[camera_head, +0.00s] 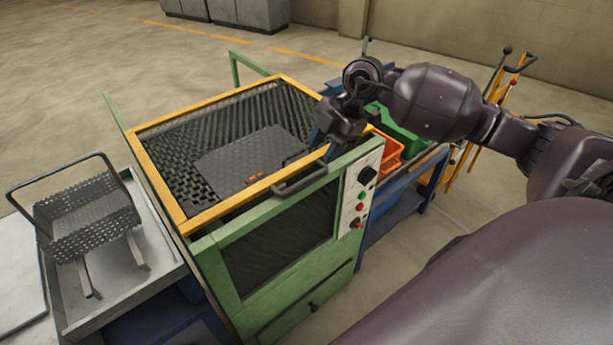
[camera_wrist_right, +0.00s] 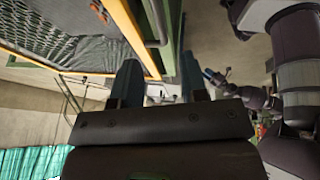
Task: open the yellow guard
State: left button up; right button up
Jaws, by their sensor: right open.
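The yellow guard (camera_head: 160,178) is a yellow frame with dark mesh lying flat over the top of the green machine (camera_head: 225,262). A dark bar handle (camera_head: 300,180) sits on its front edge. My right gripper (camera_head: 314,140) is above the guard's right side, near the handle but apart from it as far as I can see. In the right wrist view, my right gripper (camera_wrist_right: 160,82) has its two fingers apart with nothing between them. The guard (camera_wrist_right: 128,28) and the handle (camera_wrist_right: 154,25) show there beyond the fingers.
A perforated basket (camera_head: 90,215) with a bail handle stands on a metal tray (camera_head: 165,265) at left. A control panel (camera_head: 360,190) is on the machine's front right. Orange (camera_head: 385,150) and green (camera_head: 405,135) bins stand on a blue bench behind my right arm.

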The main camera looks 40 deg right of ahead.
aim_at(304, 181)
jog(key=x, duration=0.9)
jog(key=shift+a+f+b, duration=0.1)
jog(key=shift+b, duration=0.3)
grip_shut()
